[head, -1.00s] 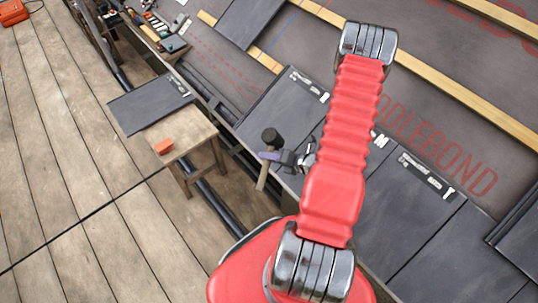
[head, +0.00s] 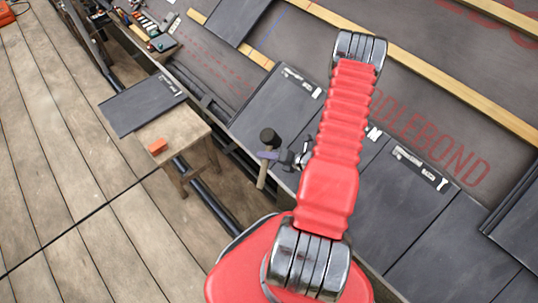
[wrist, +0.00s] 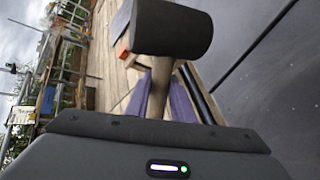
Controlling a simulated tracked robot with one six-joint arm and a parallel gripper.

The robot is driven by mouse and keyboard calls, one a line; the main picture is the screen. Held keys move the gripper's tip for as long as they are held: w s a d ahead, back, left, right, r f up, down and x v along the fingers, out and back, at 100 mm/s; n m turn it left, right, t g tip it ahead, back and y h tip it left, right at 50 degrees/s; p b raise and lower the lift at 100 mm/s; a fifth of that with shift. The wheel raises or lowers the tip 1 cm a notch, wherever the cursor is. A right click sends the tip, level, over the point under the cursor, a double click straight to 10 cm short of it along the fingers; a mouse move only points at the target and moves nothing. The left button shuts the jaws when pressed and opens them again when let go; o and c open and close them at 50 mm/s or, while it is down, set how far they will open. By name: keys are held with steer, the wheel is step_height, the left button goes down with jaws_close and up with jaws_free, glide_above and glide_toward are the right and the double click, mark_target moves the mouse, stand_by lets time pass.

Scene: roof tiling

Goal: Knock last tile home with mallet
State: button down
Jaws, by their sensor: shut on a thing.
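My gripper (head: 269,156) is shut on the wooden handle of a mallet (head: 270,137) with a black head. The head is up and the handle points down, near the lower edge of the tiled row. In the wrist view the mallet's black head (wrist: 170,27) stands just beyond the purple fingers (wrist: 160,92), which close on the handle. A row of dark tiles lies on the roof, with a tile (head: 278,98) up and right of the mallet and another tile (head: 418,178) to the right. My red arm hides part of the row between them.
A wooden stool (head: 180,130) stands left of the mallet, with an orange block (head: 157,146) and a loose dark tile (head: 143,105) on it. Wooden battens (head: 455,88) cross the roof. Tools lie in a tray (head: 162,43) at the top left.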

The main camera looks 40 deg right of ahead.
steer(key=shift+m, duration=0.5)
steer(key=shift+r, duration=0.1)
stand_by(0.5)
stand_by(0.3)
steer(key=d+f, duration=0.1)
steer(key=f, duration=0.1)
steer(key=d+f, duration=0.1)
steer(key=f, duration=0.1)
steer(key=d+f, duration=0.1)
steer(key=f, duration=0.1)
steer(key=shift+d, duration=0.4)
steer(key=shift+r, duration=0.15)
steer(key=shift+r, duration=0.1)
